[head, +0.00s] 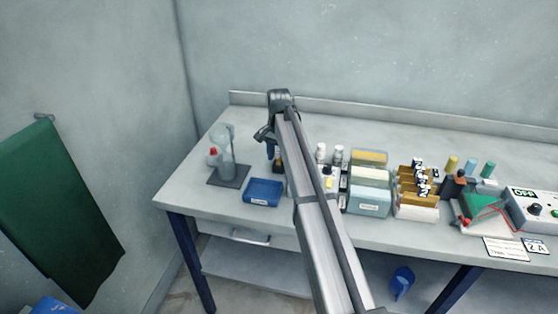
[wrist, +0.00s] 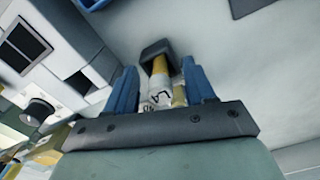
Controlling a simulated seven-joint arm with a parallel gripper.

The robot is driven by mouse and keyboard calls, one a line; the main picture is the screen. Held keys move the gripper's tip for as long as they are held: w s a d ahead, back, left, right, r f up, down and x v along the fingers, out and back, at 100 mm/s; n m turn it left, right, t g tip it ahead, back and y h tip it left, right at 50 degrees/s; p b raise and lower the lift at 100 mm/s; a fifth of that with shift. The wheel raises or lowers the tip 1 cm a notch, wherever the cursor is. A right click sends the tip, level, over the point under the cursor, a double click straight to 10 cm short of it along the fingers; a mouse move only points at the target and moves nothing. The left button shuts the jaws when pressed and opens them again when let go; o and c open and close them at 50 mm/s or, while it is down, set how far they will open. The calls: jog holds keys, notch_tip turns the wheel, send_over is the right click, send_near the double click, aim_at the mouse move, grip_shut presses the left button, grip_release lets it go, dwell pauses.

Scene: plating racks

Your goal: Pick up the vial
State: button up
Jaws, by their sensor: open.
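A vial (wrist: 160,65) with a dark square-looking cap, an amber neck and a white lettered label stands between the two blue fingers of my gripper (wrist: 161,78) in the wrist view. My gripper is open, with a finger on each side of the vial. I cannot tell whether either finger touches it. In the head view my gripper (head: 270,150) is low over the bench behind the blue tray, and a small amber and dark vial (head: 278,163) shows beside its finger. The arm hides part of this spot.
The blue tray (head: 263,191) lies in front, with a clear bottle on a dark mat (head: 229,177) to its left. White-capped bottles (head: 338,153), a pale teal box (head: 368,201) and a brown rack (head: 416,185) crowd the right. The back of the bench (head: 230,110) is clear.

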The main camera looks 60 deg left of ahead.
grip_shut()
dwell(0.5)
notch_tip(320, 180, up, 10)
dwell(0.6)
jog(key=shift+d, duration=0.1)
dwell(0.4)
jog(key=w+d, duration=0.3)
jog(key=d, duration=0.5)
jog(key=shift+w+d, duration=0.15)
jog(key=shift+w, duration=0.15)
